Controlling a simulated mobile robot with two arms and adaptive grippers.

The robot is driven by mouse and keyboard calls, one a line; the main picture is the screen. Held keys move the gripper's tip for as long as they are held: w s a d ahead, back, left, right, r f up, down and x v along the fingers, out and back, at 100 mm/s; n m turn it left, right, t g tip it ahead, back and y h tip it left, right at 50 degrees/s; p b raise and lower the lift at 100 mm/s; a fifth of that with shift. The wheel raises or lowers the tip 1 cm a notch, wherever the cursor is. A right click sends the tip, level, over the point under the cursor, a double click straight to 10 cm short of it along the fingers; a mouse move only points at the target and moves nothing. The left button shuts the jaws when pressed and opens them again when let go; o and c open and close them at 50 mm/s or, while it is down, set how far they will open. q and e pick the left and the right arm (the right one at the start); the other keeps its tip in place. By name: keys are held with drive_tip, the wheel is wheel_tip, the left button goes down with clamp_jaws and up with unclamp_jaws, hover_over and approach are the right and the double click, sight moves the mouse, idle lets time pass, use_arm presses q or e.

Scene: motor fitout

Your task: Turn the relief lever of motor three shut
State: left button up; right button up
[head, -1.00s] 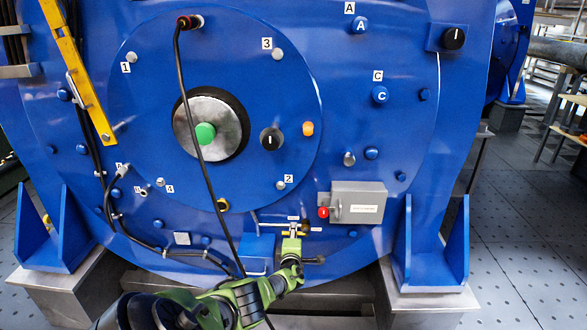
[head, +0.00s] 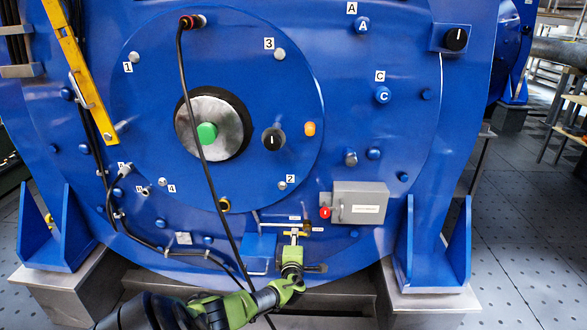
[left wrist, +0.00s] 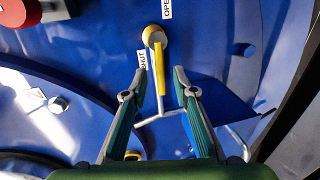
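The relief lever (left wrist: 157,75) is a yellow arm on a round yellow pivot on the blue motor face. In the left wrist view it points down from the pivot towards my gripper. A SHUT label (left wrist: 142,62) is just left of it, and an OPEN label (left wrist: 167,9) is above the pivot. My left gripper (left wrist: 161,72) is open, with one finger on each side of the lever; contact is not visible. In the head view the left gripper (head: 292,251) is at the lower motor face, just below the yellow lever part (head: 294,233). My right gripper is not in view.
A grey box (head: 362,203) with a red knob (head: 325,212) is right of the lever. A blue block (head: 260,250) is close on the left. A black cable (head: 212,165) hangs down the motor face, passing near my left arm. Blue brackets (head: 432,245) stand either side.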

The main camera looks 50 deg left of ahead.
use_arm(q)
drive_tip(key=v, duration=0.7)
drive_tip(key=shift+s+d, duration=0.25)
drive_tip(key=shift+s, duration=0.05)
idle(0.4)
